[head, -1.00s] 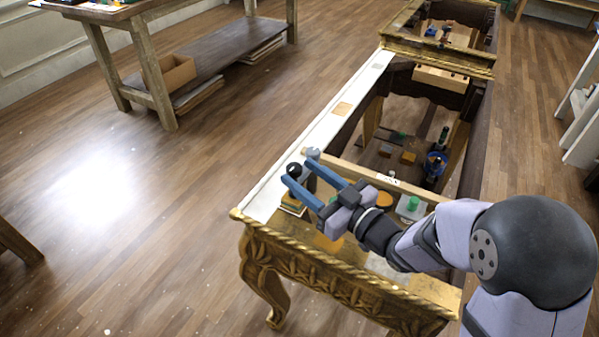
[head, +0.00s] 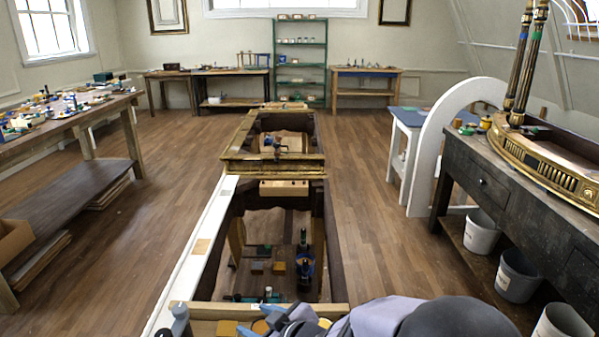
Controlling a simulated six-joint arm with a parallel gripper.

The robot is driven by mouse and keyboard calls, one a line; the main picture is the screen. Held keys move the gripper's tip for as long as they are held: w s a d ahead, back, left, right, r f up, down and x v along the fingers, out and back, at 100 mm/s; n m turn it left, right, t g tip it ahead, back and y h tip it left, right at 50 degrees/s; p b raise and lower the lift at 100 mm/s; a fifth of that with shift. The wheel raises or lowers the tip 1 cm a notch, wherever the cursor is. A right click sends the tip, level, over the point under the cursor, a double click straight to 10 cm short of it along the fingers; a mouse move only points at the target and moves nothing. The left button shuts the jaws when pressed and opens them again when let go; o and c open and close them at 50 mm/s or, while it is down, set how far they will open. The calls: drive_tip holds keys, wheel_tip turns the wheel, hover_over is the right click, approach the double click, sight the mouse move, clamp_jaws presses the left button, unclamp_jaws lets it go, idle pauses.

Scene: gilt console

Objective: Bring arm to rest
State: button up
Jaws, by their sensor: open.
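My gripper (head: 268,324) is only partly in view at the bottom edge of the head view, its blue fingers cut off by the frame. It is open, and I see nothing held in it. My arm (head: 385,318) comes in from the bottom right, with its grey and dark links low over the near end of the gilt console (head: 196,268). What lies directly under the gripper is mostly hidden.
A grey upright piece (head: 180,320) stands just left of the gripper. A pale wooden rail (head: 215,311) crosses the console's open frame. Bottles and small blocks (head: 279,267) sit on its lower shelf. Workbenches flank both sides, with clear floor (head: 375,235) between.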

drive_tip(key=s+d+m+g+h+p, duration=0.2)
drive_tip(key=s+d+m+h, duration=0.15)
drive_tip(key=d, duration=0.65)
drive_tip(key=s+d+m+g+h+p, duration=0.1)
drive_tip(key=s+d+m+h+p, duration=0.2)
drive_tip(key=d, duration=0.7)
drive_tip(key=s+d+r+m+g+p, duration=0.1)
drive_tip(key=s+d+m+g, duration=0.1)
drive_tip(key=s, duration=0.5)
drive_tip(key=s+d+m+g+h+p, duration=0.1)
drive_tip(key=s+d+m+g, duration=0.1)
drive_tip(key=s, duration=0.5)
drive_tip(key=shift+s+d+r+g, duration=0.2)
drive_tip(key=shift+r+g, duration=0.15)
drive_tip(key=shift+g, duration=0.55)
drive_tip(key=shift+w, duration=0.1)
